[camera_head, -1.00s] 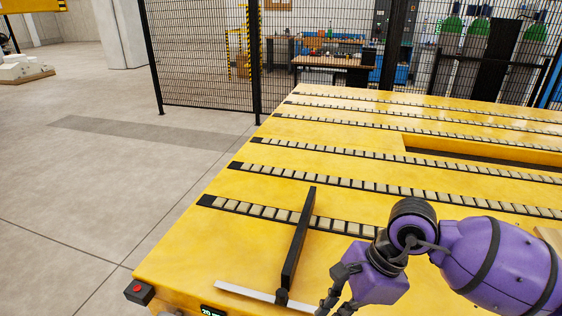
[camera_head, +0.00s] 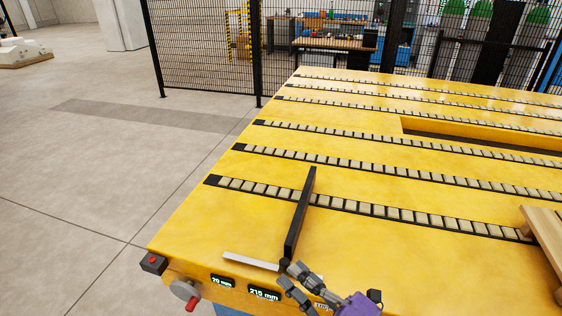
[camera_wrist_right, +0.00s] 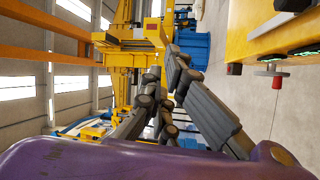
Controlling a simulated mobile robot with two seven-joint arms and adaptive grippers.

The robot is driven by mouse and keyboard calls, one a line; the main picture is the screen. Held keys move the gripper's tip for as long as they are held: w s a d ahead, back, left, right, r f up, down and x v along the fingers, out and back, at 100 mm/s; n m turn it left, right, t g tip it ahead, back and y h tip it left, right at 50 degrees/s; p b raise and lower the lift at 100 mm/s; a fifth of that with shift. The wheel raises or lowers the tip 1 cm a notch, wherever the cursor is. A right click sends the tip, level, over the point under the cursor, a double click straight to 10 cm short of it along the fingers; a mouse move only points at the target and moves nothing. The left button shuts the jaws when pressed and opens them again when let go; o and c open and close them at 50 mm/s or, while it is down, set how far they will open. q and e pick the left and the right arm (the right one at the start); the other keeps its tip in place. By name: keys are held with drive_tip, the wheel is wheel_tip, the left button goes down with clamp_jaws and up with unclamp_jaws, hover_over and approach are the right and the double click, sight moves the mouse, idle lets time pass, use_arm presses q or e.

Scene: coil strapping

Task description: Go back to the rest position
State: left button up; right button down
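My right gripper (camera_head: 286,275) is at the bottom of the head view, by the table's near edge, with part of its purple arm behind it. Its two fingers stand apart with nothing seen between them, and they also show in the right wrist view (camera_wrist_right: 164,72). It overlaps the lower end of a black bar (camera_head: 301,212); I cannot tell whether they touch. My left gripper is not in view.
The yellow table (camera_head: 210,225) carries several rows of pale blocks. A flat light strip (camera_head: 250,261) lies by the bar's lower end. A wooden piece (camera_head: 545,232) is at the right edge. A red-handled knob (camera_head: 190,303) sticks out in front. A mesh fence (camera_head: 205,45) stands behind.

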drive_tip(key=s+d+f+m+h, duration=0.3)
drive_tip(key=d+f+m+h, duration=0.3)
drive_tip(key=f+m, duration=0.2)
drive_tip(key=s+d+f+m+h, duration=0.2)
drive_tip(key=d+f+m+h, duration=0.4)
drive_tip(key=f+m, duration=0.2)
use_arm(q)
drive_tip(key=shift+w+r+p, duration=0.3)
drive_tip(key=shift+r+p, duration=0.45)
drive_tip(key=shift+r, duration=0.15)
use_arm(e)
drive_tip(key=s+d+f+m+g+h, duration=0.1)
drive_tip(key=s+d+f+m+g, duration=0.1)
drive_tip(key=s+f+m, duration=0.2)
drive_tip(key=s+d+f+m+g+h, duration=0.1)
drive_tip(key=s+d+f+m+g, duration=0.1)
drive_tip(key=s+f, duration=0.6)
drive_tip(key=s+m+g, duration=0.1)
drive_tip(key=s+m, duration=0.1)
drive_tip(key=s, duration=0.2)
drive_tip(key=shift+f, duration=0.25)
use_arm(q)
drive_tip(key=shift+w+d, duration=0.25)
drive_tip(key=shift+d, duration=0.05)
use_arm(e)
drive_tip(key=shift+w, duration=0.1)
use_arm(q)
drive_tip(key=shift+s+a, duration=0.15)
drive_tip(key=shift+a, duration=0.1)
